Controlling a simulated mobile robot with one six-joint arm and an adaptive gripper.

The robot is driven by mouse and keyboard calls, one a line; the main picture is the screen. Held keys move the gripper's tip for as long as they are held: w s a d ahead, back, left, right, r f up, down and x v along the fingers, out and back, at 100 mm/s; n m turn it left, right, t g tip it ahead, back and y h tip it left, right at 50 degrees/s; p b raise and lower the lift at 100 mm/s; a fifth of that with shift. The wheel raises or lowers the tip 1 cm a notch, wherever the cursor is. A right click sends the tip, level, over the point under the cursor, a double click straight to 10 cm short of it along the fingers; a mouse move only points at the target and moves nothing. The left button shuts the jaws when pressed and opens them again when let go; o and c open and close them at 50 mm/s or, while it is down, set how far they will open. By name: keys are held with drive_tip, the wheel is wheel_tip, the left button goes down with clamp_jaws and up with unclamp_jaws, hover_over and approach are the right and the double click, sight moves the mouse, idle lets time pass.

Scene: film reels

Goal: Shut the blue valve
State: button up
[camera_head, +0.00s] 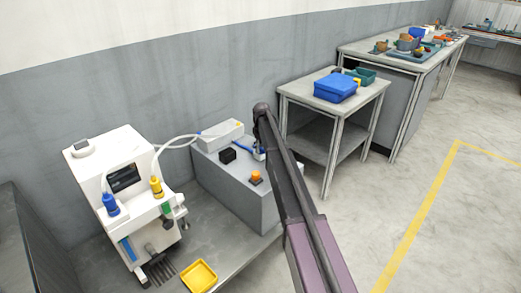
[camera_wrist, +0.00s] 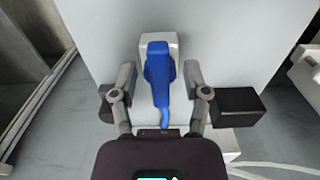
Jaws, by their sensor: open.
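The blue valve shows in the wrist view as a long blue handle (camera_wrist: 158,72) on a pale grey mount (camera_wrist: 146,40). It lies between the two fingers of my gripper (camera_wrist: 160,75), with a visible gap on each side. The fingers are apart and hold nothing. In the head view a small blue part (camera_head: 243,147) shows on the grey block (camera_head: 222,185), just left of my arm's end. My gripper is mostly hidden there by my arm.
A black box (camera_head: 228,155), an orange button (camera_head: 256,175) and a pale box (camera_head: 220,134) stand on the block. A white machine (camera_head: 122,178) with blue and yellow bottles is at left. A yellow tray (camera_head: 199,276) lies in front. Floor at right is clear.

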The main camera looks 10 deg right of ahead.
clamp_jaws()
drive_tip(key=shift+a, duration=0.2)
drive_tip(key=shift+d, duration=0.1)
